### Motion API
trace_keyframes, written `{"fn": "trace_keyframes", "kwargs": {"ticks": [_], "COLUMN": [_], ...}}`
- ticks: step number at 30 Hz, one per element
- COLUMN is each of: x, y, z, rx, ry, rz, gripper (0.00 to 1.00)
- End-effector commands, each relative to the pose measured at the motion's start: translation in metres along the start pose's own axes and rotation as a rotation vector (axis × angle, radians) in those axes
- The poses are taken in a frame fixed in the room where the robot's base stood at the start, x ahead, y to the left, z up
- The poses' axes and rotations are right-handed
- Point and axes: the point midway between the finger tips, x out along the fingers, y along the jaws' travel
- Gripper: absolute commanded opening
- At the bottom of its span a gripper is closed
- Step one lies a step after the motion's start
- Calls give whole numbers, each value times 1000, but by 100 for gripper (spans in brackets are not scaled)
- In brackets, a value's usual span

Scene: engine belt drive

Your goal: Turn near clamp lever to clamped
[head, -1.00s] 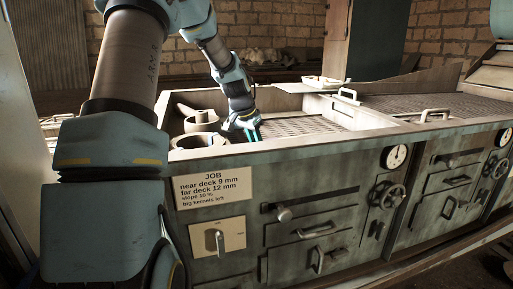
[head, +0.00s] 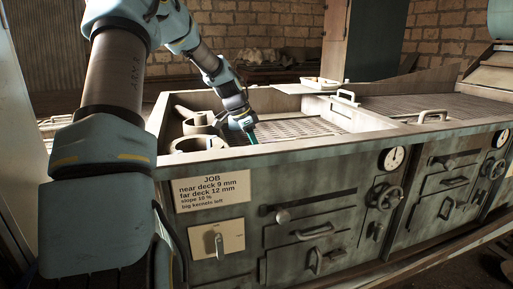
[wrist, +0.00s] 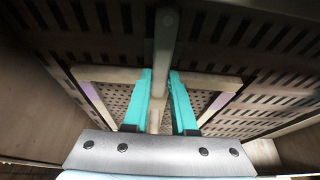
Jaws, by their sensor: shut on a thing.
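The near clamp lever, a pale narrow bar (wrist: 166,35), runs lengthwise through the middle of the wrist view above a slotted deck. My gripper (wrist: 160,76) has its two teal fingers on either side of this bar and is shut on it. In the head view my gripper (head: 250,134) reaches down inside the near end of the machine's box, tilted with its tips toward the right. The lever is too small or hidden to make out there, so I cannot read its angle against the clamped position.
A slotted deck (head: 305,127) lies inside the box, with its front rim (head: 290,151) close to my gripper. Round pale containers (head: 200,143) stand left of the gripper. A pale crossbar (wrist: 105,74) lies under the fingers. The deck's middle is open.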

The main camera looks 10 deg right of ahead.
Motion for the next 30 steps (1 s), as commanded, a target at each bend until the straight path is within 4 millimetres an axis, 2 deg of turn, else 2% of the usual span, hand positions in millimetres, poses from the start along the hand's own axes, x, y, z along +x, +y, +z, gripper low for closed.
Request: {"fn": "trace_keyframes", "kwargs": {"ticks": [10,11,18,26,30], "x": [1,1,0,-1,-12], "y": [0,0,0,0,-1], "z": [1,1,1,0,1], "rx": [2,2,1,1,1], "ry": [-2,-2,-1,-1,0], "rz": [2,2,1,0,-4], "gripper": [0,28,55,55,55]}}
